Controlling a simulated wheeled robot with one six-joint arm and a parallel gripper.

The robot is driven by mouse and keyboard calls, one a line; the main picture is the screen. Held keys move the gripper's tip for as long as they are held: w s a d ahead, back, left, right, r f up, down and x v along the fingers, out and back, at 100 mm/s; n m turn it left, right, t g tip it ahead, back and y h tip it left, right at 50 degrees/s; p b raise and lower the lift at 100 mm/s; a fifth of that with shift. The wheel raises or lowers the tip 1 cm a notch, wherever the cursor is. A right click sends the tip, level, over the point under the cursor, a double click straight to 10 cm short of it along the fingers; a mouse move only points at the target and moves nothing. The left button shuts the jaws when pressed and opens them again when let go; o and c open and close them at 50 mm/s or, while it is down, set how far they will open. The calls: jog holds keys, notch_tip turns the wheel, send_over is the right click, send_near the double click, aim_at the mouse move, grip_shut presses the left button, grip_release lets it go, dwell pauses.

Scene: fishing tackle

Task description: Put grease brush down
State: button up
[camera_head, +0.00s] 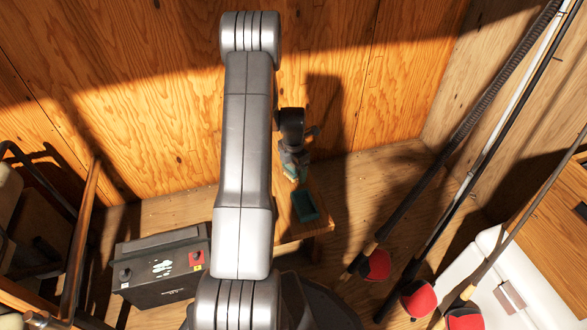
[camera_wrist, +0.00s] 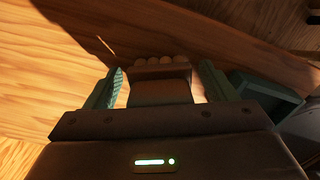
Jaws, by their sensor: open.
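My gripper (camera_head: 296,168) is low over the small wooden table, left of the far wall's corner. In the wrist view its two green fingers (camera_wrist: 160,88) stand apart. Between them shows a brown block with several pale rounded tips (camera_wrist: 160,68), which may be the grease brush. Gaps show on both sides of the block, and I cannot tell whether it rests on the wood. In the head view my arm and gripper leave the brush unclear.
A black battery (camera_head: 160,268) stands left on the floor. Fishing rods (camera_head: 450,160) lean at right beside a white box (camera_head: 535,300).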

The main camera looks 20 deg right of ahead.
jog(key=shift+r, duration=0.1)
notch_tip(320, 180, up, 12)
jog(key=p, duration=0.4)
notch_tip(320, 180, down, 13)
jog(key=b, duration=0.4)
notch_tip(320, 180, up, 4)
jog(key=shift+f+p, duration=0.25)
jog(key=shift+p, duration=0.4)
jog(key=shift+r, duration=0.65)
jog(key=shift+f, duration=0.1)
